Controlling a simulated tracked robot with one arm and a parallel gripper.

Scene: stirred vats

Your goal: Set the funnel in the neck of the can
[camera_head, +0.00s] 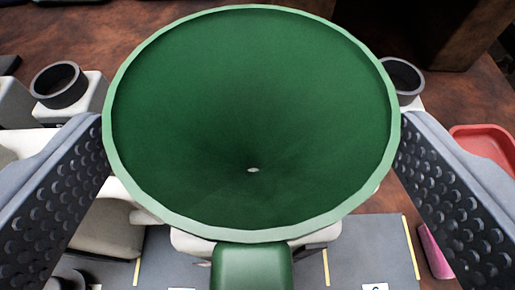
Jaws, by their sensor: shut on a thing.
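A green funnel (250,110) fills the middle of the view, with its wide mouth facing me and a small pale hole at its bottom. A green tab (251,268) shows at its near edge. My gripper (251,130) is shut on the funnel, one studded finger at each side of the rim. Below are cream cans: one at the left has an open dark neck (60,84), and another dark neck (402,78) shows at the right, partly behind the rim. A cream body (105,228) shows at lower left. The funnel hides its own spout and what lies under it.
A grey mat (370,250) with yellow lines lies at the near side. A red tray (484,148) is at the right, with a pink object (435,252) nearer. A dark brown block (460,30) stands at the back right on the reddish-brown surface (120,40).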

